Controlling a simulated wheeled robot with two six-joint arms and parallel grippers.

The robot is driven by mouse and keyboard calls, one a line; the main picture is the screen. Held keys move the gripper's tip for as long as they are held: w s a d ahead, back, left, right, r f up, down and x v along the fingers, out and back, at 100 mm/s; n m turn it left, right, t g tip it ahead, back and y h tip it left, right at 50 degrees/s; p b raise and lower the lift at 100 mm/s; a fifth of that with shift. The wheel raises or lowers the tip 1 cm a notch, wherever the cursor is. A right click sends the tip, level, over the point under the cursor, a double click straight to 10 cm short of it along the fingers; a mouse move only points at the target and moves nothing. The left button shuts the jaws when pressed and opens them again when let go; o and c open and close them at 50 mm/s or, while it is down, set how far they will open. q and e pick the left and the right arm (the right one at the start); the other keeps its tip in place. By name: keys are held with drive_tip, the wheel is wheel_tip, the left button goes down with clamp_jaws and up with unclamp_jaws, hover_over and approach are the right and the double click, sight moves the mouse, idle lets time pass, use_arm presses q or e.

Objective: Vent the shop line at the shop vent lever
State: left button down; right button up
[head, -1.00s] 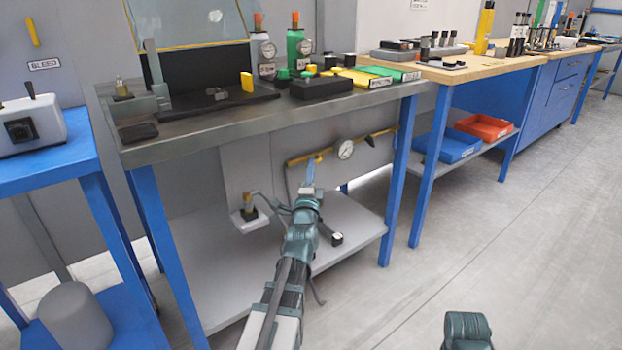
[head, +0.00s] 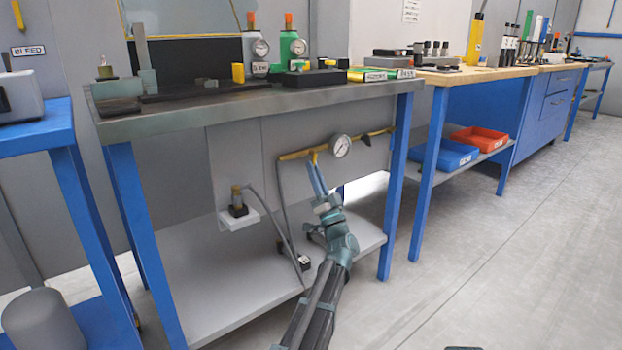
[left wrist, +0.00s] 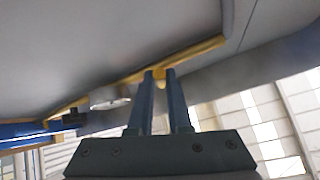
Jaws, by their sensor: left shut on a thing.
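Under the steel bench, a brass pipe (head: 294,155) runs along the grey back panel. A small yellow lever (head: 314,157) hangs from it, left of a round white gauge (head: 341,146). My left gripper (head: 316,168) reaches up from below with its blue fingers at this lever. In the left wrist view the yellow lever (left wrist: 160,82) sits between the two fingertips (left wrist: 160,74), just below the brass pipe (left wrist: 205,48). The gripper is shut on it and hides part of it. No label shows at the lever.
A black-handled valve (head: 367,139) is on the pipe right of the gauge. A grey hose (head: 282,205) runs down to a fitting on the bench's lower shelf (head: 205,295). The blue bench legs (head: 395,185) flank this space. Open floor lies to the right.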

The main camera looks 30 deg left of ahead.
use_arm(q)
drive_tip(key=n+g+y, duration=0.1)
drive_tip(key=n+g, duration=0.1)
drive_tip(key=w+n+g+y, duration=0.1)
drive_tip(key=n+g, duration=0.1)
drive_tip(key=n, duration=0.1)
drive_tip(key=shift+w+d+g+y, duration=0.15)
drive_tip(key=shift+g+y, duration=0.15)
drive_tip(key=shift+w+d+n+g+y, duration=0.1)
drive_tip(key=shift+n+g+y, duration=0.15)
drive_tip(key=shift+n+g, duration=0.9)
drive_tip(key=shift+w+d+n+g+y, duration=0.1)
drive_tip(key=shift+n+g+y, duration=0.15)
drive_tip(key=shift+n+g, duration=0.85)
drive_tip(key=shift+f+n, duration=0.1)
drive_tip(key=shift+n, duration=0.35)
drive_tip(key=c, duration=0.9)
unclamp_jaws()
drive_tip(key=shift+o, duration=0.2)
drive_tip(key=shift+g, duration=0.35)
drive_tip(key=shift+r+p, duration=0.25)
drive_tip(key=shift+p, duration=0.05)
drive_tip(key=s+d+r+p, duration=0.2)
drive_tip(key=s+d, duration=0.2)
drive_tip(key=s, duration=0.3)
drive_tip(key=s+d+r+p, duration=0.2)
drive_tip(key=s+d, duration=0.1)
drive_tip(key=s, duration=0.4)
drive_tip(key=shift+d+r, duration=0.25)
drive_tip(key=shift+d, duration=0.1)
